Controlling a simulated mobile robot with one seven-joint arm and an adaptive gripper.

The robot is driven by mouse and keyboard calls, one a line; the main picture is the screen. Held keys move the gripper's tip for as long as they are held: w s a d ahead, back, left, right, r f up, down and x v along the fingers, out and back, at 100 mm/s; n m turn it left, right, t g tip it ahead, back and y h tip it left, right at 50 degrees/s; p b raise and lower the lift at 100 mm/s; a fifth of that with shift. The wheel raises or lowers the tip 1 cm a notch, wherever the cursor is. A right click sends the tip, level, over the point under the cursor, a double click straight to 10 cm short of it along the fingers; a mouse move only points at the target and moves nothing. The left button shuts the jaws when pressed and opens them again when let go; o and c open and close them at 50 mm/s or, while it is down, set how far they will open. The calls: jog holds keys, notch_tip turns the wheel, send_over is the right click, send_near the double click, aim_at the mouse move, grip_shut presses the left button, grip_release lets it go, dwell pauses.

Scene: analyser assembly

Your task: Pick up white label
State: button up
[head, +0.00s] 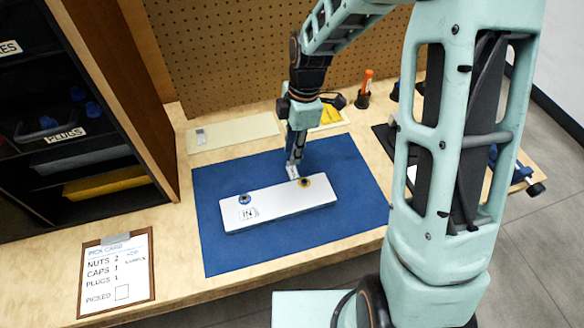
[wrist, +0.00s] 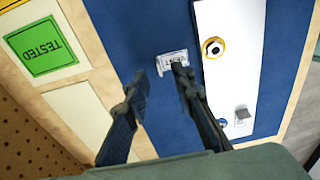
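The small white label (wrist: 170,57) with dark print shows in the wrist view on or just above the blue mat (wrist: 125,25), beside the white panel (wrist: 229,85). My gripper (wrist: 160,78) is open, and its right fingertip overlaps the label's lower edge in the picture. I cannot tell if it touches. In the head view my gripper (head: 294,166) points down at the far edge of the panel (head: 282,207), with the label (head: 292,172) partly hidden at its tips. The panel carries a yellow-ringed hole, a blue-ringed hole and an "IN" label (head: 248,213).
A green "TESTED" card (wrist: 47,47) lies beyond the mat. A pick card (head: 117,272) lies at the front left, near a dark shelf (head: 150,95) with bins. A pegboard (head: 220,55) stands behind. The mat's front part is clear.

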aim_at(293, 170)
jog(key=f, duration=0.3)
jog(key=shift+a+f, duration=0.25)
jog(key=shift+c, duration=0.2)
grip_shut()
jog(key=shift+r, duration=0.1)
